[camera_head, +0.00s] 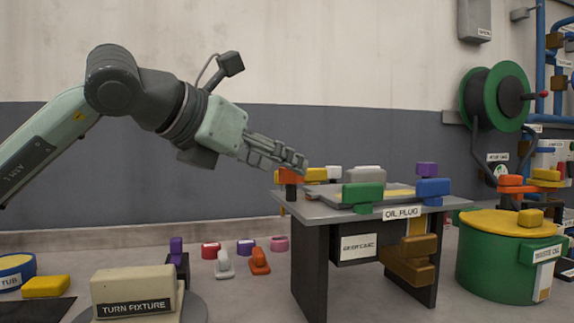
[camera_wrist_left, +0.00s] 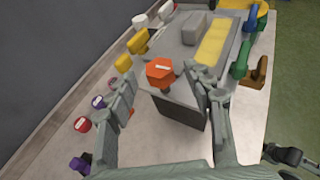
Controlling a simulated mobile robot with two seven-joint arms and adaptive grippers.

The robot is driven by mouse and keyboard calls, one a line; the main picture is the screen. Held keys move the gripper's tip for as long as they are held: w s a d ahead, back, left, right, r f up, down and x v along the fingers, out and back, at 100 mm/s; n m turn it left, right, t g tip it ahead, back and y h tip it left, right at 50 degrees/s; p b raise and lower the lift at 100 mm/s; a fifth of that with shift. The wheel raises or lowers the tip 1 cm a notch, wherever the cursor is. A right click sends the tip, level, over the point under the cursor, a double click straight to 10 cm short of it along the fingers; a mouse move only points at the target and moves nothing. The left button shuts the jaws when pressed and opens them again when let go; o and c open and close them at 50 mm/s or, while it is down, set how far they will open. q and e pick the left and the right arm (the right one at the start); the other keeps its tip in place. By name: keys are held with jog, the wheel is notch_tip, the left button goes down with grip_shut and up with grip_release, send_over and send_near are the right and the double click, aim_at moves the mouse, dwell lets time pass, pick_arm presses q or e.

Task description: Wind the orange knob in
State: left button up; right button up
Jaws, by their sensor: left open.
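The orange knob (camera_wrist_left: 160,72) stands at the near corner of the grey bench and shows in the left wrist view in the gap between my fingers. In the head view the orange knob (camera_head: 281,176) shows at the bench's left end, partly hidden by the fingertips. My left gripper (camera_head: 298,163) reaches in from the left, tilted down, its tips just above the knob. In the left wrist view the left gripper (camera_wrist_left: 162,78) is open, with a finger on either side of the knob. Whether a finger touches it cannot be told.
The bench (camera_head: 312,212) also carries a green handle (camera_head: 363,193), a blue handle (camera_head: 433,188) and a yellow handle (camera_head: 316,174) close to the knob. Several small coloured parts lie on the floor by the wall. A green drum (camera_head: 487,267) stands at right.

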pick_arm(q)
jog(key=shift+x, duration=1.75)
pick_arm(e)
jog(key=shift+f, duration=0.8)
pick_arm(q)
jog(key=shift+c, duration=0.2)
pick_arm(e)
jog(key=shift+a, duration=0.1)
pick_arm(q)
jog(key=c, duration=1.1)
jog(key=shift+c, duration=0.2)
